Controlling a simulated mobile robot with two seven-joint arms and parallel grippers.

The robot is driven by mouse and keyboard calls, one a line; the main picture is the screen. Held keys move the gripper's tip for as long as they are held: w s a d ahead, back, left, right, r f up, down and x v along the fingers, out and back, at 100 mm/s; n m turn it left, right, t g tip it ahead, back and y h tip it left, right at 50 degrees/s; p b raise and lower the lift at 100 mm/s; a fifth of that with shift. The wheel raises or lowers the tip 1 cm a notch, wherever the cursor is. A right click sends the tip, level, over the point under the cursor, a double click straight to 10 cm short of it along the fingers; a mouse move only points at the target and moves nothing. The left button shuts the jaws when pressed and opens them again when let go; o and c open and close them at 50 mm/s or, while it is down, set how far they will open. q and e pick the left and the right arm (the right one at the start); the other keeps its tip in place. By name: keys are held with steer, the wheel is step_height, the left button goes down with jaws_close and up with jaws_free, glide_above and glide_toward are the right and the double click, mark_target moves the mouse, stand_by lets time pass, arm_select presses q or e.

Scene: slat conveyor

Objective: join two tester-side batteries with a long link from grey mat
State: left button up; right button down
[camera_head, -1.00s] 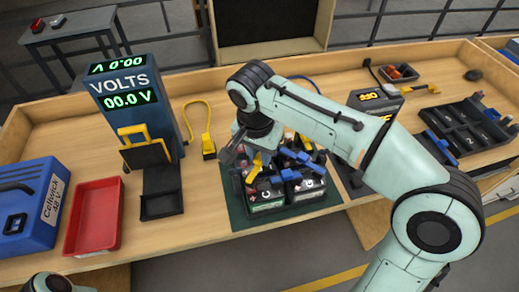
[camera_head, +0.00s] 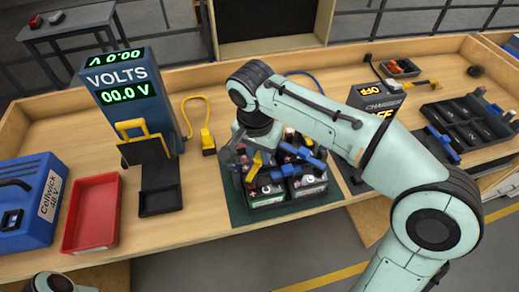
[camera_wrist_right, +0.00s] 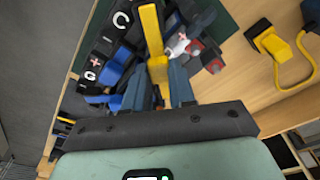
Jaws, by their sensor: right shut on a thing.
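Several dark batteries stand together on the green mat (camera_head: 237,212). In the head view, two front ones show, a left battery (camera_head: 265,200) and a right battery (camera_head: 308,188). Blue links (camera_head: 287,171) lie across their tops. My right gripper (camera_head: 245,160) is over the left side of the group, shut on a yellow link (camera_head: 256,163). In the right wrist view, the yellow link (camera_wrist_right: 152,35) runs between the fingers, over batteries marked C and G. Whether it touches the terminals cannot be told. My right arm hides the rear batteries.
The volt tester (camera_head: 130,95) with its black cradle stands left of the batteries. A red tray (camera_head: 92,212) and a blue case (camera_head: 30,200) are farther left. The charger (camera_head: 375,100) and a black compartment tray (camera_head: 468,125) are at right.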

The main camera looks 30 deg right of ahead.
arm_select(q)
steer(key=shift+s+f+b, duration=0.35)
steer(key=shift+f+b, duration=0.2)
steer(key=shift+f, duration=0.15)
arm_select(e)
steer(key=shift+f, duration=0.9)
steer(key=c, duration=0.9)
jaws_free()
steer(key=shift+o, duration=0.2)
arm_select(q)
steer(key=w+r+p, duration=0.1)
steer(key=r+p, duration=0.1)
steer(key=r, duration=0.1)
steer(key=w+r+p, duration=0.1)
steer(key=shift+w+r+p, duration=0.2)
steer(key=shift+w+p, duration=0.1)
arm_select(e)
step_height(320, 180, up, 13)
steer(key=a, duration=0.1)
steer(key=shift+s+a+r, duration=0.15)
steer(key=shift+s, duration=0.3)
arm_select(q)
steer(key=shift+s, duration=0.1)
